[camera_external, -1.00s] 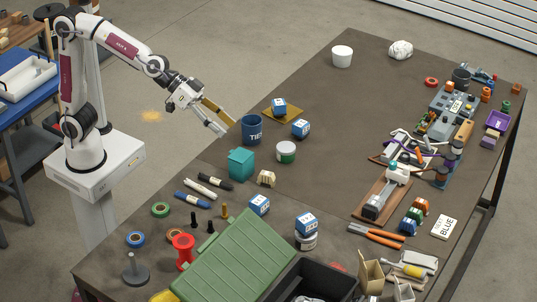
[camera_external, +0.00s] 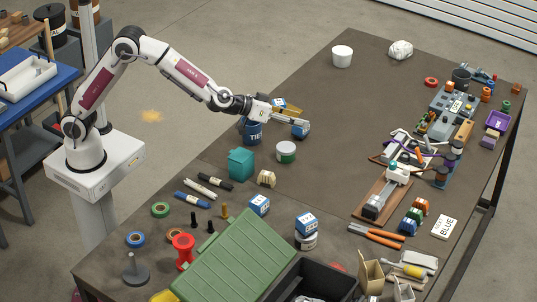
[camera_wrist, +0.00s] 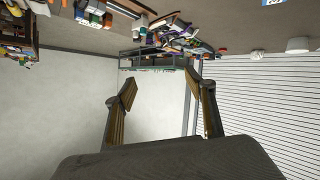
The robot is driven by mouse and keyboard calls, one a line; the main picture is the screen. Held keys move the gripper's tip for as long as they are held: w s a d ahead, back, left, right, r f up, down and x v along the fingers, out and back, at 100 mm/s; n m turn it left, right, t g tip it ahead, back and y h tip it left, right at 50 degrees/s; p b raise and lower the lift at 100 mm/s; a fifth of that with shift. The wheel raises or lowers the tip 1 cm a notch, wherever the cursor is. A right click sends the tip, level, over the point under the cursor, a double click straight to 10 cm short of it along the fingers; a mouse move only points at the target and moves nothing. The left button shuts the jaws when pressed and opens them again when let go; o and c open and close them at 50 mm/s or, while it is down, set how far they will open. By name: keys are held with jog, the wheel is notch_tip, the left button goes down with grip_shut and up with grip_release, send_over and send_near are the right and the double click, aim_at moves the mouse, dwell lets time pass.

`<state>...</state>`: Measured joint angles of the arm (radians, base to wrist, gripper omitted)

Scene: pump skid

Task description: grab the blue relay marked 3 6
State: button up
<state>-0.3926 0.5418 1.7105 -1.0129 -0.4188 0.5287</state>
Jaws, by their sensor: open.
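Several blue relays with white labels are on the table; their marks are too small to read. One (camera_external: 301,132) is beneath my gripper's fingertips in the outside view, partly covered. Another (camera_external: 279,103) is mostly hidden behind my gripper, a third (camera_external: 259,205) lies near the green lid, and one more (camera_external: 306,221) sits on top of a white can (camera_external: 306,241). My gripper (camera_external: 305,117) is open and empty. In the wrist view my gripper (camera_wrist: 160,77) has its fingers apart with nothing between them. A blue-and-white bit (camera_wrist: 272,2) shows at the top edge there.
A blue cup (camera_external: 252,133) stands beneath my wrist. The far middle of the table is clear. The wrist view is upside down, with the table at its top.

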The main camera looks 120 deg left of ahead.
jog(key=s+a+f+n+g+y, duration=0.3)
jog(key=s+a+f+g, duration=0.1)
jog(key=a+f, duration=0.6)
jog(key=n+g+y, duration=0.1)
jog(key=n+g, duration=0.1)
jog(key=g, duration=0.2)
send_near(301, 130)
jog(key=a, duration=0.4)
jog(key=shift+s+a+r, duration=0.2)
jog(key=shift+a+r, duration=0.1)
jog(key=shift+s+a+f, duration=0.1)
jog(key=shift+s+f, duration=0.2)
jog(key=shift+f, duration=0.05)
jog(key=shift+x, duration=1.25)
jog(key=shift+a+f, duration=0.1)
jog(key=shift+a, duration=0.05)
jog(key=shift+s+x, duration=0.1)
jog(key=shift+x, duration=1.1)
jog(key=shift+s+x, duration=0.15)
jog(key=shift+x, duration=1.1)
jog(key=c, duration=1.3)
